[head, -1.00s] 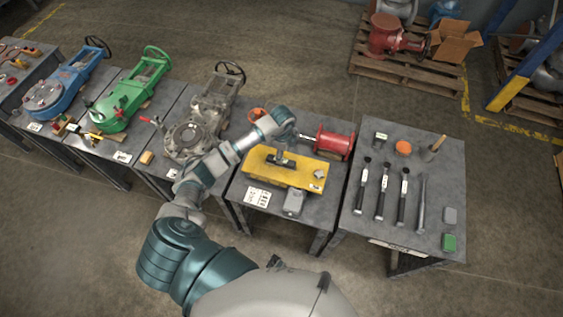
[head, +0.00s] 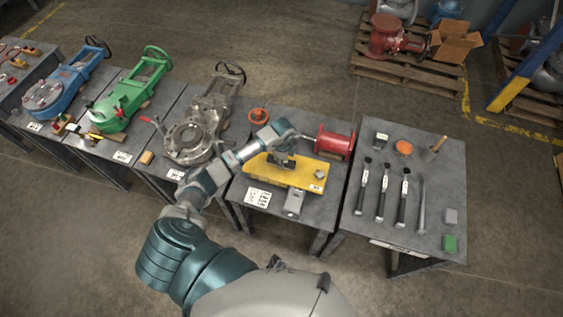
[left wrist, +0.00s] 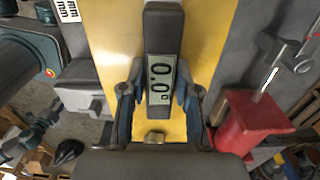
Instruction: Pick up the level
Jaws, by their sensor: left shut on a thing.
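The level is a dark grey bar with a pale display reading zeros; it shows in the left wrist view (left wrist: 163,35), between the fingers. In the head view the level (head: 284,159) is a small dark shape over the yellow plate (head: 305,180), partly hidden by my gripper. My left gripper (head: 285,152) is shut on the level; its two fingers flank the display in the left wrist view (left wrist: 158,98). I cannot tell whether the level is clear of the plate. My right gripper is not in view.
A red cylindrical part (head: 333,141) stands just right of the plate. A grey block (head: 294,203) and a printed card (head: 257,196) lie in front. Left tables carry a grey valve (head: 190,140) and a green valve (head: 118,105).

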